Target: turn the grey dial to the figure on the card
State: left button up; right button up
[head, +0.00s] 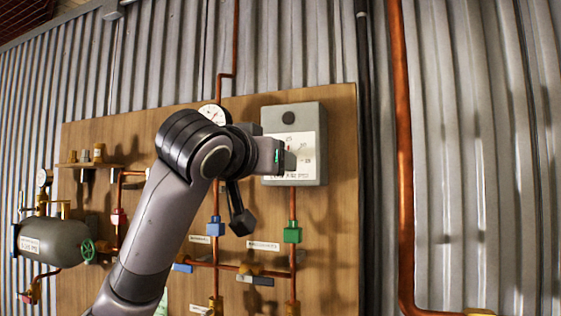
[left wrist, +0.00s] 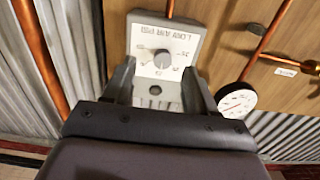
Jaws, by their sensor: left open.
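The grey dial (left wrist: 162,59) is a round knob on the white scale plate of a grey box (head: 315,115); this box also shows upside down in the left wrist view (left wrist: 200,30). Figures are printed around the dial. My left gripper (head: 287,159) is in front of the plate and hides the dial in the head view. In the left wrist view my left gripper (left wrist: 158,76) is open, with the dial in line with the gap between its fingers. I cannot tell if they touch it. No card with a figure is clearly readable. My right gripper is out of view.
A round white gauge (head: 213,114) is just left of the box, partly behind my arm. Copper pipes with a blue valve block (head: 215,229) and a green one (head: 292,235) run below. A grey tank (head: 52,243) hangs at left. A thick copper pipe (head: 402,150) stands at right.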

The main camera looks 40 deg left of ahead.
pick_arm(q)
jog(key=r+p+x, duration=0.1)
jog(key=p+x, duration=0.1)
jog(key=x, duration=0.4)
jog(key=shift+w+a+r, duration=0.2)
jog(key=shift+w+a, duration=0.05)
jog(key=shift+a, duration=0.15)
jog(key=c, duration=1.1)
